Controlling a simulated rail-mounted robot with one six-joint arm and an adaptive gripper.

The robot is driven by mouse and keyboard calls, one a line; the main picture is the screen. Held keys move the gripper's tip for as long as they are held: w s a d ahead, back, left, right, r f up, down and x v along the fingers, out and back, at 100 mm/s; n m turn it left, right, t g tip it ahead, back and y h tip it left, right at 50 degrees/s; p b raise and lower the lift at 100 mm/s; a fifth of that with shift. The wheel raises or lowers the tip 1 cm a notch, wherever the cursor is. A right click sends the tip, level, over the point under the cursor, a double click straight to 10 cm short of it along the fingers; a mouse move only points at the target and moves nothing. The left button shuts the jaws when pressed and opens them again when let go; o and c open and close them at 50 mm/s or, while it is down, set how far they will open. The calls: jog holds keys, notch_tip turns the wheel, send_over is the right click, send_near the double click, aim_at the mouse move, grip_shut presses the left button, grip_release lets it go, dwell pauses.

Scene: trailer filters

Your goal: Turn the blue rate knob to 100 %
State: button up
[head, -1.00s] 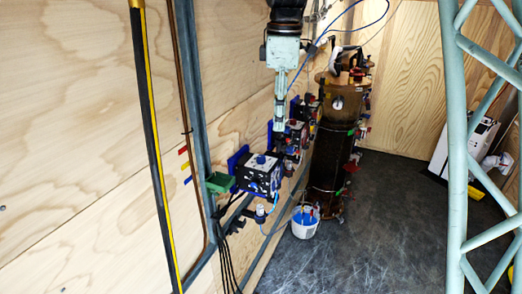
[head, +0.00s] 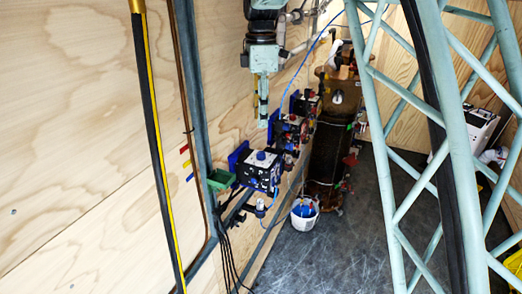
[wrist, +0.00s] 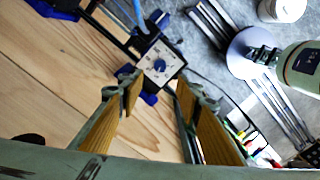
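The blue rate knob (wrist: 159,66) shows in the wrist view as a small blue cap in the middle of a pale square dial on a dark box (wrist: 174,74). The dial's markings are too small to read. My gripper (wrist: 158,92) is open and empty, its two yellowish fingers spread apart, with the knob seen beyond and between the tips. In the head view, a dark box (head: 254,172) on the wall carries a blue knob (head: 261,155) on top. My gripper (head: 263,116) hangs pointing down above the row of boxes, apart from this knob.
More wall boxes (head: 290,130) stand behind the nearest one. A tall brown cylinder (head: 328,150) and a white bucket (head: 304,217) stand to the right. A green tray (head: 220,179) is left of the nearest box. A blue hose (head: 295,82) runs near my arm.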

aim_at(261, 153)
jog(key=shift+f, duration=0.15)
jog(key=shift+f+b, duration=0.35)
jog(key=shift+f, duration=6.4)
jog(key=c, duration=0.8)
jog(key=shift+c, duration=0.2)
